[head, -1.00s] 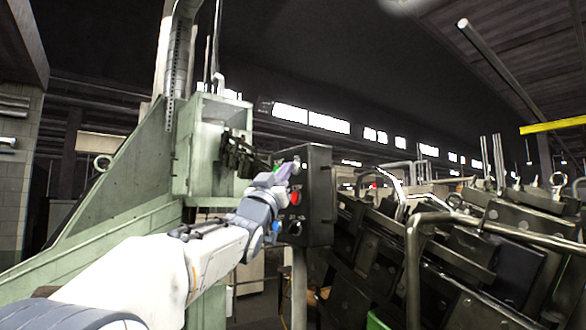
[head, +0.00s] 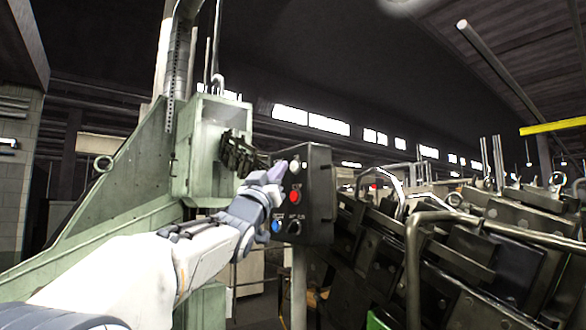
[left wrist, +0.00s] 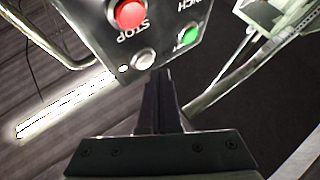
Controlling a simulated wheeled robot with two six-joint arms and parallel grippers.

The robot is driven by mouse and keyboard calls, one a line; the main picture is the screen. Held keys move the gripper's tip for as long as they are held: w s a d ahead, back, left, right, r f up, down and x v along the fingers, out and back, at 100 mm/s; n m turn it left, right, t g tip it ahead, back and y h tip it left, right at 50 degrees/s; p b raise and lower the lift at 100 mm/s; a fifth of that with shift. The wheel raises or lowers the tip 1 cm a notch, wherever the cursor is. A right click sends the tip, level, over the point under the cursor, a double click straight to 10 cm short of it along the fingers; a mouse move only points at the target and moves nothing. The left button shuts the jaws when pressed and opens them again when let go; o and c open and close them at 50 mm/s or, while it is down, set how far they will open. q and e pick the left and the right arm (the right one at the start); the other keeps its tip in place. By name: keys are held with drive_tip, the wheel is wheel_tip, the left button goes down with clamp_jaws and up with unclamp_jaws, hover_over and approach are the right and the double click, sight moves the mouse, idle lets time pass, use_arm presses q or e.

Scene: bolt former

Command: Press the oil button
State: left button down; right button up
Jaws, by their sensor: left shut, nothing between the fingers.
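The black control box (head: 319,190) stands in the middle of the head view. Its face has a red button (head: 295,196), a pale button (head: 294,167), a blue button (head: 277,226) and a black knob (head: 294,228). The left wrist view shows the red STOP button (left wrist: 127,13), a green button (left wrist: 188,37) and the pale button (left wrist: 143,60). I cannot read an oil label. My left gripper (head: 279,169) is shut and empty, its tips close to the upper part of the box face beside the pale button. I cannot tell whether they touch. My right gripper is out of view.
A green machine frame (head: 120,200) rises at the left, with a dark mechanism (head: 238,155) behind my gripper. Dark metal machinery with a bent rail (head: 480,225) fills the right. A grey post (head: 299,285) stands under the box.

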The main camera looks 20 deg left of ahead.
use_arm(q)
drive_tip(key=s+a, duration=0.1)
drive_tip(key=s, duration=0.1)
drive_tip(key=s+a, duration=0.2)
drive_tip(key=shift+b, duration=0.3)
idle(0.8)
